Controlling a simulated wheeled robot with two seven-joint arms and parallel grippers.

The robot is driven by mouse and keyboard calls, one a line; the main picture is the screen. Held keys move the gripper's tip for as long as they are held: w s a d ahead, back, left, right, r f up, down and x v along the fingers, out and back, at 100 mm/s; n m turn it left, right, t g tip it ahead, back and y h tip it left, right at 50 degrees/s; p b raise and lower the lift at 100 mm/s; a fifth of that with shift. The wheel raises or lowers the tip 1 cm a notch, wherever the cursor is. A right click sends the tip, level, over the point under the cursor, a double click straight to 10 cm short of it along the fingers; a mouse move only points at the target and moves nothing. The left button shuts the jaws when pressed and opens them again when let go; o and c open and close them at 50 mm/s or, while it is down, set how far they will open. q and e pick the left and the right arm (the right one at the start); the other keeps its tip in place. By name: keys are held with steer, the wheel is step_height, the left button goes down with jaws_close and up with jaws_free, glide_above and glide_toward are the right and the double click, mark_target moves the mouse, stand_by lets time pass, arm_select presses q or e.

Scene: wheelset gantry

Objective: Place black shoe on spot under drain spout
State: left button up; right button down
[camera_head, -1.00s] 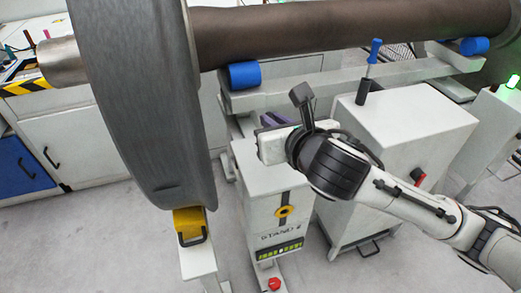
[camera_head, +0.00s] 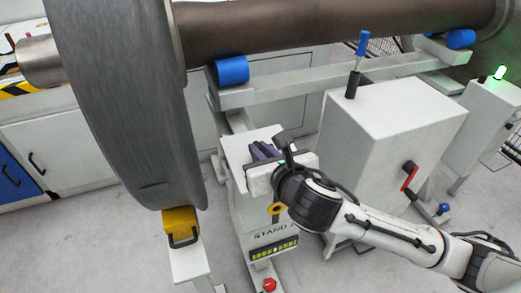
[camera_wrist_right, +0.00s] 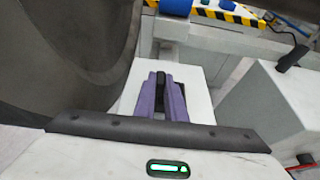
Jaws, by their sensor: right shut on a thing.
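My right gripper (camera_head: 262,151) has purple fingers and is over the white top of the stand cabinet. In the right wrist view its fingers (camera_wrist_right: 161,95) are shut on a small black piece, which looks like the black shoe (camera_wrist_right: 161,82). Its lower end is hidden between the fingers, and I cannot tell whether it touches the stand top (camera_wrist_right: 194,88). In the head view the gripper body hides it. The stand (camera_head: 262,220) carries a yellow ring and a green display. I cannot make out a drain spout or a marked spot. My left gripper is not in view.
A large grey wheel (camera_head: 115,100) stands close left of the gripper, with a yellow block (camera_head: 181,226) under it. The brown axle (camera_head: 330,22) runs above, over blue rollers (camera_head: 231,70). A white cabinet (camera_head: 385,125) with a red-handled crank stands right. Floor shows at lower left.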

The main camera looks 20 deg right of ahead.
steer(key=shift+f, duration=0.15)
steer(key=c, duration=1.8)
jaws_free()
